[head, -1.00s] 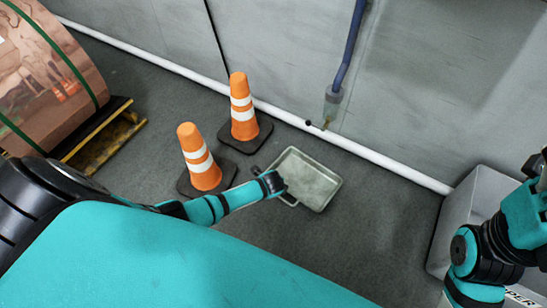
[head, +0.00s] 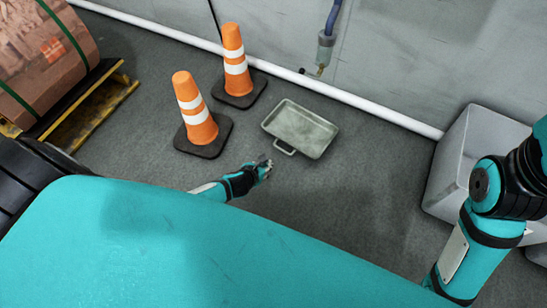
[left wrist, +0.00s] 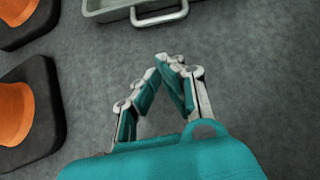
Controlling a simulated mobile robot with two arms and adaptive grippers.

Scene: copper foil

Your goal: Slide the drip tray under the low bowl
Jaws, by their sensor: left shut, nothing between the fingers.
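The drip tray (head: 300,129) is a shallow grey-green rectangular pan lying flat on the floor, with a wire handle on its near side. It looks empty. In the left wrist view the tray (left wrist: 108,12) shows at the top, its handle toward me. My left gripper (head: 266,165) is just short of the handle, apart from it. In the left wrist view the gripper (left wrist: 170,62) has its fingertips together with nothing between them. I cannot make out a low bowl in either view. My right arm shows at the right, but its gripper is out of view.
Two orange-and-white cones (head: 195,118) (head: 234,60) stand left of the tray. A blue pipe with a tap (head: 325,48) comes down the wall behind it. A grey bin (head: 455,155) stands at the right. A pallet (head: 95,112) with a copper-coloured roll is at the left.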

